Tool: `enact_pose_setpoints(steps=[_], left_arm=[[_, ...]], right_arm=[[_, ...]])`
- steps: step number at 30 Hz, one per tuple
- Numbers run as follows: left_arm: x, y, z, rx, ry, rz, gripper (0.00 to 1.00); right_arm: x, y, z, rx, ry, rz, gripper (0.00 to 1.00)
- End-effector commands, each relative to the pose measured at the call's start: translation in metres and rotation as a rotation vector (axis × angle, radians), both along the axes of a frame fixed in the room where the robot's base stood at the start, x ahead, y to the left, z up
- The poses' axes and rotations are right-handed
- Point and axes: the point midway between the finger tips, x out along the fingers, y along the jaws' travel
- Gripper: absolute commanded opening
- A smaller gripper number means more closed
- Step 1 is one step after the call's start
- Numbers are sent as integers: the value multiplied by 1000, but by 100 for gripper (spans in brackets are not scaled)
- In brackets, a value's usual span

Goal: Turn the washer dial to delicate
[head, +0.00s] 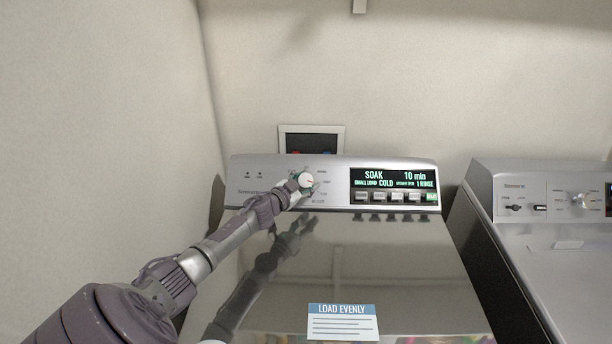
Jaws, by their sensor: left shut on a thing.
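The washer (400,268) stands in the middle with its lid shut. Its control panel (335,197) runs along the back. The round white dial (306,181) sits left of the panel's middle, with small labels around it that are too small to read. The display (393,178) reads SOAK, 10 min, SMALL LOAD, COLD, 1 RINSE. My left gripper (303,185) is at the dial, shut on it, and its fingers cover the dial's lower left edge. My right gripper is not in view.
A second machine (560,255) with its own knobs stands close on the right, past a narrow dark gap. A LOAD EVENLY label (342,322) lies on the lid. A wall is close on the left. A framed wall box (311,139) is behind the panel.

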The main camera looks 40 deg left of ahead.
Motion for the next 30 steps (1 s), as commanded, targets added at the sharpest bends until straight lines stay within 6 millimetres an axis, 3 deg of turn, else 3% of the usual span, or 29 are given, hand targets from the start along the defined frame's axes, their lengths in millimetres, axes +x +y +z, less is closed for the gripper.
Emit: enact_pose_setpoints(steps=[3, 11, 30], left_arm=[[0, 3, 5, 59, 47, -84, 20], [1, 3, 3, 177, 145, -275, 20], [1, 1, -1, 410, 341, -653, 20]], right_arm=[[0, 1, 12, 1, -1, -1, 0], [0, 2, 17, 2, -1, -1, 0], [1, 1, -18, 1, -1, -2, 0]])
